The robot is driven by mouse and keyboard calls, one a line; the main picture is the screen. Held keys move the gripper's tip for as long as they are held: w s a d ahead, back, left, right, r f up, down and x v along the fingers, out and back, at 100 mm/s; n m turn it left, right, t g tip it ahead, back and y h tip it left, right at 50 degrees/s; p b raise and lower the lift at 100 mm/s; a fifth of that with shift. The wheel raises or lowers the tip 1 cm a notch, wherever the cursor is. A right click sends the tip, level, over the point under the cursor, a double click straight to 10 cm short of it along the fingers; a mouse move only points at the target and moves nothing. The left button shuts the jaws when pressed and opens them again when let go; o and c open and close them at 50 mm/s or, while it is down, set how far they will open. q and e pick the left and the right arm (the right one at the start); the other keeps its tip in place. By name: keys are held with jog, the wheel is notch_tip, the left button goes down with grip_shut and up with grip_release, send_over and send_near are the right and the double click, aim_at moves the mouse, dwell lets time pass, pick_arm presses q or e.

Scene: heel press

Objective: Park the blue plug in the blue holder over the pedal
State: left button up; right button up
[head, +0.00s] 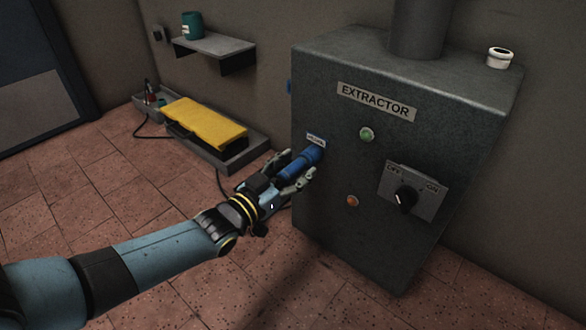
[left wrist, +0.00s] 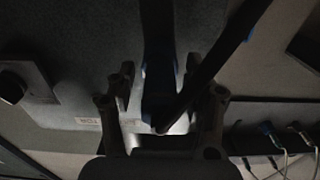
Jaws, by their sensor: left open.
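The blue plug (head: 304,161) is at the front left of the grey extractor cabinet, under a small label. My left gripper (head: 292,178) is open, with its fingers on either side of the plug. In the left wrist view the dark plug body (left wrist: 158,85) shows between the spread fingers (left wrist: 165,100); whether they touch it I cannot tell. The yellow pedal (head: 204,122) lies on the floor by the back wall. My right gripper is out of view.
The extractor cabinet (head: 330,200) has a rotary switch (head: 405,198), a green button (head: 367,134) and an orange one (head: 352,201). A grey tray (head: 232,163) holds the pedal. A wall shelf (head: 215,45) bears a teal cup (head: 192,25). Front-left floor is clear.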

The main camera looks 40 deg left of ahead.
aim_at(281, 179)
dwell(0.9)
pick_arm(q)
grip_shut()
dwell(0.4)
jog(key=shift+s, duration=0.1)
jog(key=shift+s+a+p, duration=0.15)
jog(key=shift+s+p, duration=0.4)
jog(key=shift+s, duration=0.9)
jog(key=shift+s+a+p, duration=0.1)
jog(key=shift+s+p, duration=0.45)
jog(key=shift+s, duration=0.9)
jog(key=shift+a, duration=0.1)
